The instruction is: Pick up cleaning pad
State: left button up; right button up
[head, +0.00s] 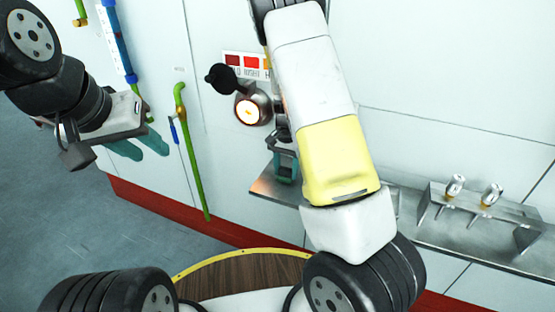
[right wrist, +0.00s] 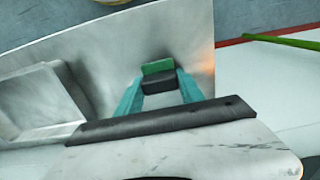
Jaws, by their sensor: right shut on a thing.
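The cleaning pad (right wrist: 157,68), a small block with a green part and a black part, shows between the teal fingers of my right gripper (right wrist: 160,84) in the right wrist view. My right gripper is shut on it, over the metal shelf (right wrist: 205,40). I cannot tell whether the pad touches the shelf. In the head view my right gripper (head: 285,165) is over the shelf's left end, partly hidden by my right arm, and the pad cannot be made out. My left gripper (head: 140,147) is at the left, its teal fingers apart and empty, away from the shelf.
A metal bracket with two small fittings (head: 472,190) stands on the shelf's right part. A round lit fixture (head: 250,110) with an open black cap is on the white wall above the shelf. A green pipe (head: 190,150) runs down the wall between my grippers.

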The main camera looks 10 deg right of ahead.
aim_at(286, 169)
jog(key=shift+r, duration=0.65)
notch_tip(286, 169, up, 2)
jog(key=shift+r, duration=0.1)
jog(key=s+a+r, duration=0.1)
jog(key=s+a, duration=0.2)
jog(key=s, duration=1.2)
jog(key=shift+s+r, duration=0.2)
jog(key=shift+s, duration=0.2)
